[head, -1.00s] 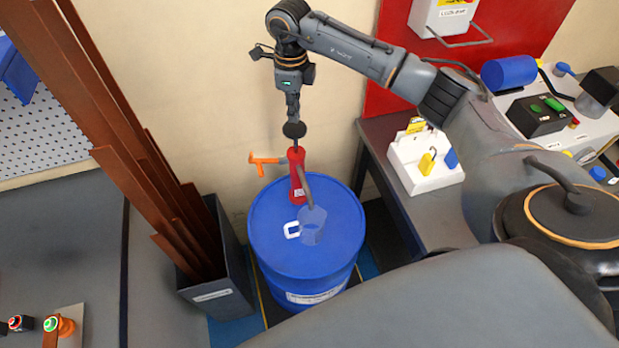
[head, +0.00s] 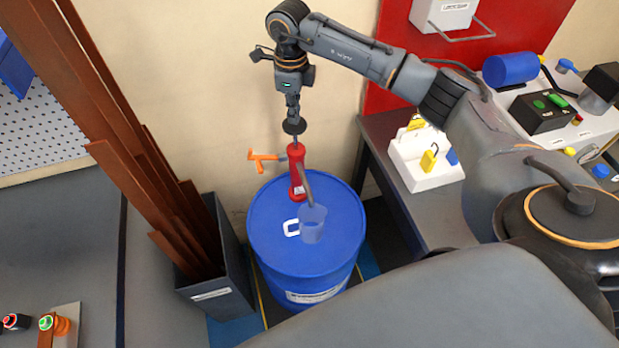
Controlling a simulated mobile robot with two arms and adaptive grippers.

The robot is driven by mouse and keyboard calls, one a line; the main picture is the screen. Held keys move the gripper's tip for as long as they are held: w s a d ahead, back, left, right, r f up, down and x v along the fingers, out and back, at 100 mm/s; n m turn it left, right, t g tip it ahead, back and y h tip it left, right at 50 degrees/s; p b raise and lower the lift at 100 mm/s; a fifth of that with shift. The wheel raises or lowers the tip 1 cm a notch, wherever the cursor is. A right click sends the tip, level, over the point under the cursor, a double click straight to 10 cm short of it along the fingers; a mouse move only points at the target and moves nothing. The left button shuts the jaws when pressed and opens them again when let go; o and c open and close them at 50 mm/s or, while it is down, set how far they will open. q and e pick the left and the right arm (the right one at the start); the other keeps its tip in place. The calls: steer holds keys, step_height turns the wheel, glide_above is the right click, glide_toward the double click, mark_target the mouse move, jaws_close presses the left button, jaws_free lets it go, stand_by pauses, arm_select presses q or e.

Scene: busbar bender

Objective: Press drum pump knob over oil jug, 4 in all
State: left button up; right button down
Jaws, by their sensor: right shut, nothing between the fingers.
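A red drum pump (head: 298,180) stands on the blue drum (head: 270,215), with a black knob (head: 294,127) on a short rod above it. A translucent oil jug (head: 312,226) with a white handle is on the drum top, under the end of the pump's grey spout (head: 307,190). My right gripper (head: 293,113) is shut and empty, pointing straight down directly above the knob. Its fingertips look close to or touching the knob; I cannot tell which. Any oil level in the jug is unclear. My left gripper is not in view.
An orange handle (head: 262,160) sticks out left of the pump. A dark bin (head: 222,290) with tall copper-brown bars stands left of the drum. On the right, a grey bench (head: 385,135) holds a white lockout box (head: 425,175). A wall is close behind the drum.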

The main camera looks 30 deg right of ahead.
mark_target(295, 128)
steer(key=shift+s+f+b, duration=0.1)
steer(key=shift+f+b, duration=1.6)
steer(key=shift+f, duration=0.75)
steer(key=shift+f+b, duration=0.3)
steer(key=shift+f, duration=0.1)
steer(key=shift+r, duration=0.1)
steer(key=shift+r+p, duration=2.15)
steer(key=shift+r, duration=1.5)
steer(key=shift+f, duration=0.15)
